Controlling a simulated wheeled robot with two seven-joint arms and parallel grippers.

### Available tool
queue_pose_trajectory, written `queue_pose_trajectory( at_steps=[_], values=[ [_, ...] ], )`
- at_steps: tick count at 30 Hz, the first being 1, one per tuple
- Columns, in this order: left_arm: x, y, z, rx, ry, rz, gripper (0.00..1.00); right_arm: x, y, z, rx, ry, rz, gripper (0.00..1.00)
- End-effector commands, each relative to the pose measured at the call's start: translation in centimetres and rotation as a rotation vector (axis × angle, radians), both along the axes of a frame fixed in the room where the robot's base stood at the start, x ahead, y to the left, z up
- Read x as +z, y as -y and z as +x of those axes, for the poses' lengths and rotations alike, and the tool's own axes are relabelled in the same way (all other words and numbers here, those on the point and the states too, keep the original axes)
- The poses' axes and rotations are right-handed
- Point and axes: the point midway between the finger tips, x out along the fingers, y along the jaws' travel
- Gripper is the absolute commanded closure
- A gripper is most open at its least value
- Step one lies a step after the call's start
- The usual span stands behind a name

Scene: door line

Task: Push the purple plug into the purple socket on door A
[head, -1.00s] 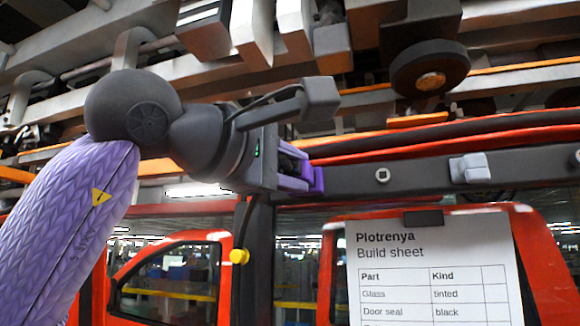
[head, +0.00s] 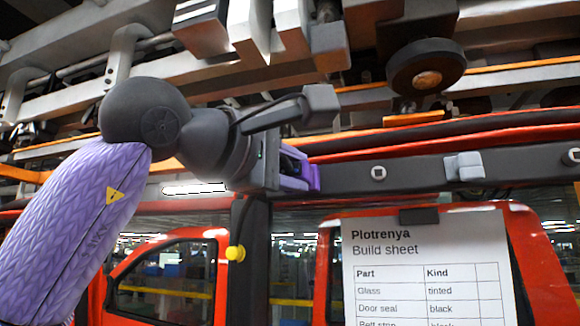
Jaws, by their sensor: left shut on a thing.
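My left gripper (head: 297,169) reaches in from the left and points right, at the left end of the dark grey rail over the orange-red doors. It is shut on a small purple piece that looks like the purple plug (head: 314,179); the jaws hide part of it. The plug is at the rail's near face; I cannot tell whether it touches anything. I cannot make out the purple socket, which may be hidden behind the gripper and plug. No door A lettering is readable. My right gripper is not in view.
The dark rail (head: 415,174) runs right, carrying a light grey block (head: 464,167). A clipped build sheet (head: 430,270) hangs below it. A yellow knob (head: 236,253) sits on the dark post under my gripper. Metal beams and a black roller (head: 426,67) are overhead.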

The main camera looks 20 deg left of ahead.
Motion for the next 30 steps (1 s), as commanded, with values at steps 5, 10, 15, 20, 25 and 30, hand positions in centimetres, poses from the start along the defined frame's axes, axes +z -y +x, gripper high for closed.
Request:
queue_pose_trajectory(
  at_steps=[5,10,15,20,25,30],
  values=[
    [0.1,-0.1,0.0,0.002,0.003,-0.001,1.0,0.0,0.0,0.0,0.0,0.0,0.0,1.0],
    [0.1,-0.1,0.0,0.002,0.003,-0.001,0.54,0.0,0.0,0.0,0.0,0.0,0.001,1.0],
    [0.1,-0.1,0.0,0.001,0.002,-0.001,0.25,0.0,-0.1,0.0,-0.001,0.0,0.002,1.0],
    [0.0,0.0,0.0,0.001,0.001,0.0,0.25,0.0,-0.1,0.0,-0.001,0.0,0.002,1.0],
    [-0.3,-0.9,-1.9,0.002,0.005,-0.002,0.25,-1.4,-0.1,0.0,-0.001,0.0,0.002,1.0],
    [-0.4,-2.8,-5.9,0.002,0.005,-0.002,0.25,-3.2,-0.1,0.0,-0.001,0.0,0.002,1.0]
  ],
)
